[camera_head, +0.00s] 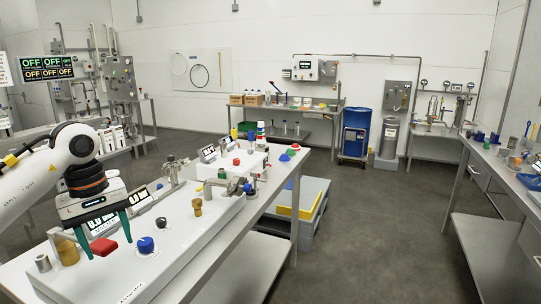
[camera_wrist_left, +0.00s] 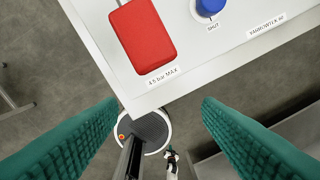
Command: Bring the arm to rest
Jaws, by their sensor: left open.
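My left arm (camera_head: 35,170) comes in from the left of the head view. Its gripper (camera_head: 103,245) points down with its two green fingers spread wide and nothing between them. In the head view it is near the red block (camera_head: 103,246) and the blue knob (camera_head: 146,244) on the white panel (camera_head: 190,232). In the left wrist view the open green fingers (camera_wrist_left: 160,140) are at the panel's edge. The red block (camera_wrist_left: 143,38) and the blue knob (camera_wrist_left: 209,6) lie beyond them, apart from the fingers. My right gripper is not in view.
Gauges, valves and coloured caps stand on the long bench (camera_head: 268,189). A grey and yellow bin stack (camera_head: 303,204) is beside it. A blue barrel (camera_head: 356,132) stands at the back. Another bench (camera_head: 500,165) runs along the right. The floor (camera_head: 375,230) between the benches is clear.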

